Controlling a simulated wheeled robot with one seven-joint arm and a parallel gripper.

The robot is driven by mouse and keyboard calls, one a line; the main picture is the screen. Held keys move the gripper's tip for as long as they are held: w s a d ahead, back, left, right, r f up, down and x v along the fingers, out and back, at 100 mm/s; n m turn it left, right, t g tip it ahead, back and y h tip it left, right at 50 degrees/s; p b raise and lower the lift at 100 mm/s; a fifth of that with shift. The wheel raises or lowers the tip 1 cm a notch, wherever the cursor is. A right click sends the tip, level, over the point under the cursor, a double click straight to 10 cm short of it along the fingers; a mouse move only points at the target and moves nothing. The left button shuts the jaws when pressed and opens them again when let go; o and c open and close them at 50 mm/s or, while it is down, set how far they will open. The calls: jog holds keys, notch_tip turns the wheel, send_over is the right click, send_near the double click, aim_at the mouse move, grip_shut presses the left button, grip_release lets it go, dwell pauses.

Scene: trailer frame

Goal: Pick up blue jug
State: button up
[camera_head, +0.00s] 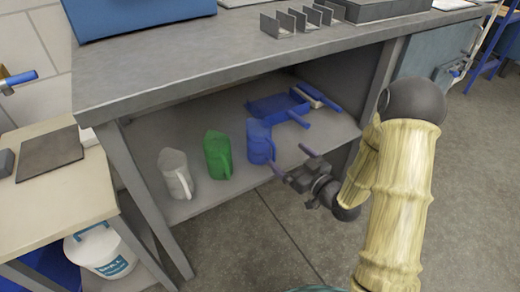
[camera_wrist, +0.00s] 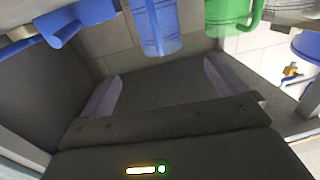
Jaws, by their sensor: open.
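The blue jug (camera_head: 259,142) stands upright on the shelf under the workbench, at the right end of a row of jugs. In the wrist view the blue jug (camera_wrist: 157,24) appears upside down at the top, beyond the fingertips and roughly between them; part of it is cut off by the frame edge. My gripper (camera_head: 292,161) is open and empty, at the shelf's front edge just right of the blue jug. In the wrist view my gripper (camera_wrist: 162,85) shows its two fingers spread apart with nothing between them.
A green jug (camera_head: 217,155) and a whitish jug (camera_head: 175,172) stand left of the blue one. A blue dustpan-like item (camera_head: 277,107) lies behind it to the right. The shelf (camera_head: 203,192) has a bench leg (camera_head: 150,200) at its left. A white bucket (camera_head: 100,252) stands lower left.

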aim_at(270, 142)
jog(key=b+x, duration=0.2)
jog(key=x, duration=0.4)
jog(key=shift+w, duration=0.25)
jog(key=shift+a, duration=0.2)
jog(key=shift+w+a+f, duration=0.1)
jog(key=shift+w+a, duration=0.05)
jog(key=b+x, duration=0.3)
jog(key=x, duration=0.1)
jog(key=shift+a+f, duration=0.15)
jog(key=shift+w+a, duration=0.15)
jog(key=shift+a, duration=0.05)
